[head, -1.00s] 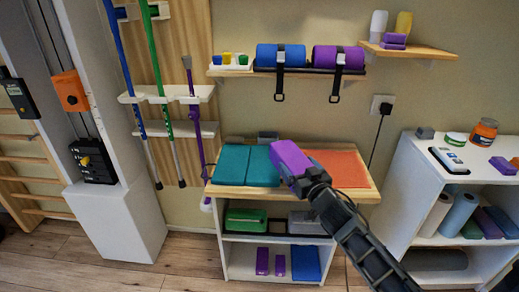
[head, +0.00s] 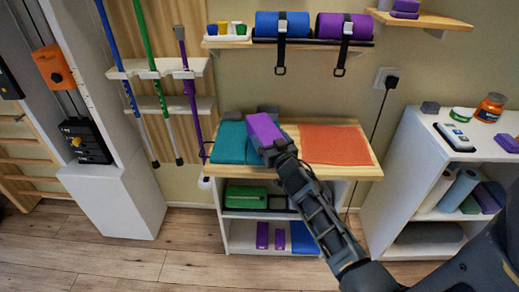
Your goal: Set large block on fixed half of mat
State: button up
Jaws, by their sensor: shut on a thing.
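My gripper (head: 279,150) is shut on a large purple block (head: 264,129), reaching in from the lower right over the wooden table top. The block is tilted in the picture and overlaps the right panel of the teal mat, covering much of it. I cannot tell whether the block touches the mat or is above it. The teal mat (head: 229,142) lies at the table's left side, in two panels side by side. Which half is fixed does not show. An orange mat (head: 335,145) lies flat on the table's right side.
Under the wooden table top (head: 366,166) are shelves with a green case (head: 246,196) and small purple blocks (head: 262,235). A white shelf unit (head: 388,190) stands to the right. A wall shelf (head: 225,42) with rolled mats hangs above. Poles (head: 150,80) lean at the left.

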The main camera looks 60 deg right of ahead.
jog(key=shift+w+d+f, duration=0.2)
jog(key=shift+w+f, duration=0.05)
jog(key=shift+w, duration=0.45)
jog(key=shift+w+f+b, duration=0.35)
jog(key=shift+f+b, duration=0.05)
jog(key=shift+w+a+f+b, duration=0.1)
jog(key=shift+w+f+b, duration=0.15)
jog(key=shift+w, duration=0.15)
jog(key=shift+w+f+b, duration=0.1)
jog(key=shift+w+b, duration=0.1)
jog(key=shift+w, duration=0.2)
jog(key=shift+f+b, duration=0.95)
jog(key=shift+f, duration=1.05)
jog(key=o, duration=0.9)
jog(key=shift+c, duration=0.2)
